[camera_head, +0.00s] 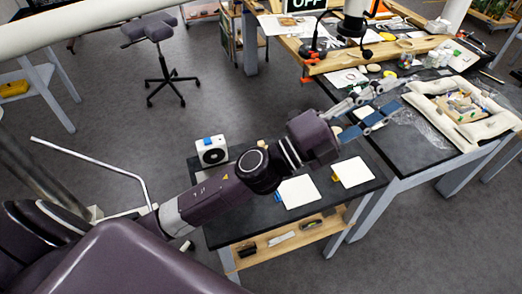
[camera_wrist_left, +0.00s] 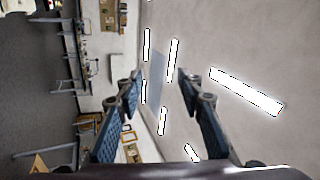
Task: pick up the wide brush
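I cannot make out the wide brush for certain in either view; small items on the far worktop are too small to tell apart. My left gripper (camera_head: 382,106) reaches over the dark worktop (camera_head: 408,148) in the head view, left of a padded cushion (camera_head: 490,128) that bears a gilt fragment (camera_head: 462,106). In the left wrist view, the gripper (camera_wrist_left: 160,84) has its two blue-padded fingers well apart, with nothing between them. That view faces a pale surface with bright light strips, not the worktop. My right gripper is not in view.
A lower dark table with white sheets (camera_head: 298,191) and a white box (camera_head: 211,150) lies under my left arm. Clear plastic film (camera_head: 432,130) lies beside the cushion. A wooden bench (camera_head: 375,54) with tools stands behind. A stool (camera_head: 160,62) stands on open floor.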

